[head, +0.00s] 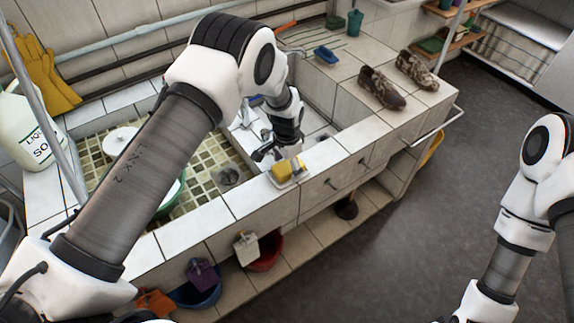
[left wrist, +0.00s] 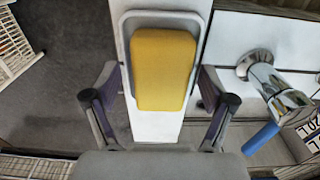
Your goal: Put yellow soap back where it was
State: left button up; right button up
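The yellow soap (head: 288,169) lies in a light grey soap dish (head: 298,179) on the tiled front ledge of the sink. In the left wrist view the soap (left wrist: 163,68) sits inside the rim of the dish (left wrist: 204,45). My left gripper (head: 278,152) is just above the soap, pointing down. In the left wrist view its fingers (left wrist: 162,100) are spread apart, one on each side of the near end of the soap, with visible gaps. It holds nothing. My right arm shows at the right edge, but its gripper is outside the picture.
A chrome tap (left wrist: 275,85) with a blue end stands close to the right finger. Brown shoes (head: 381,88) and a blue brush (head: 326,55) are on the right counter. A white jug (head: 32,130) and yellow gloves (head: 45,75) are at the left. Buckets (head: 265,252) sit below the ledge.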

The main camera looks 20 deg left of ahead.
aim_at(287, 166)
pick_arm(q)
jog(key=shift+w+r, duration=0.1)
jog(key=shift+r, duration=0.15)
notch_tip(287, 166, up, 12)
jog(key=b, duration=0.3)
jog(key=shift+f, duration=0.2)
